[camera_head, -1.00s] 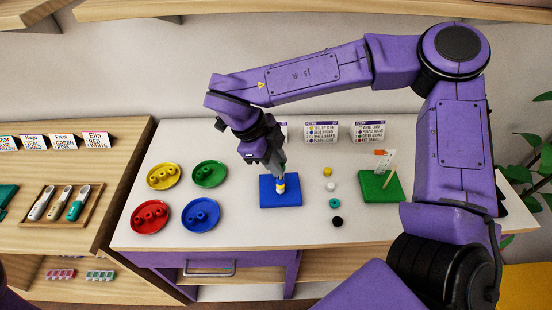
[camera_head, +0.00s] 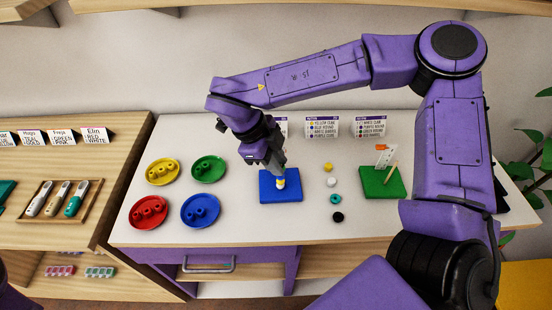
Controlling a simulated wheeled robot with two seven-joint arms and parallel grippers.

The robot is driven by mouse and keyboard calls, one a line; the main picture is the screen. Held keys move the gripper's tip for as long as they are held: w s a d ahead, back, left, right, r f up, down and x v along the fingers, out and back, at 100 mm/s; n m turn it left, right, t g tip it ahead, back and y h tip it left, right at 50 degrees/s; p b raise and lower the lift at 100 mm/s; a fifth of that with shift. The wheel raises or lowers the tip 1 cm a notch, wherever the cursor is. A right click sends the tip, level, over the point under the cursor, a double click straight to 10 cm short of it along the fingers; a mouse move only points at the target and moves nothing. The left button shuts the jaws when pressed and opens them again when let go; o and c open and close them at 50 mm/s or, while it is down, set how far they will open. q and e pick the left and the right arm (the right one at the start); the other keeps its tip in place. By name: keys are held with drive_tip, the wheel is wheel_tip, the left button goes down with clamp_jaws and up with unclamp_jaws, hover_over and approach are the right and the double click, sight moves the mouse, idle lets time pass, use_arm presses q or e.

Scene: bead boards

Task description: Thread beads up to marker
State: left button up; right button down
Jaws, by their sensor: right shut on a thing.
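My right gripper (camera_head: 279,171) points down over the blue board (camera_head: 269,198), shut on a bead at the top of a short stack. The stack, with white and yellow bands (camera_head: 281,184), stands upright on the board; the fingers hide its top and any peg. A row of loose beads lies to the right: yellow (camera_head: 328,167), white (camera_head: 332,183), teal (camera_head: 335,199) and black (camera_head: 338,217). A green board (camera_head: 376,190) further right carries a thin stick, a white card (camera_head: 386,158) and an orange piece (camera_head: 381,147). My left gripper is out of view.
Yellow (camera_head: 162,182), green (camera_head: 197,180), red (camera_head: 137,223) and blue (camera_head: 190,219) plates with pieces stand at the left of the white table (camera_head: 245,226). Printed cards (camera_head: 323,127) stand at the back. A wooden side desk (camera_head: 80,235) holds a tray (camera_head: 47,212).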

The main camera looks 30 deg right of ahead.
drive_tip(key=c, duration=0.9)
unclamp_jaws()
drive_tip(key=v, duration=1)
drive_tip(key=shift+r+b, duration=0.3)
drive_tip(key=shift+a, duration=0.1)
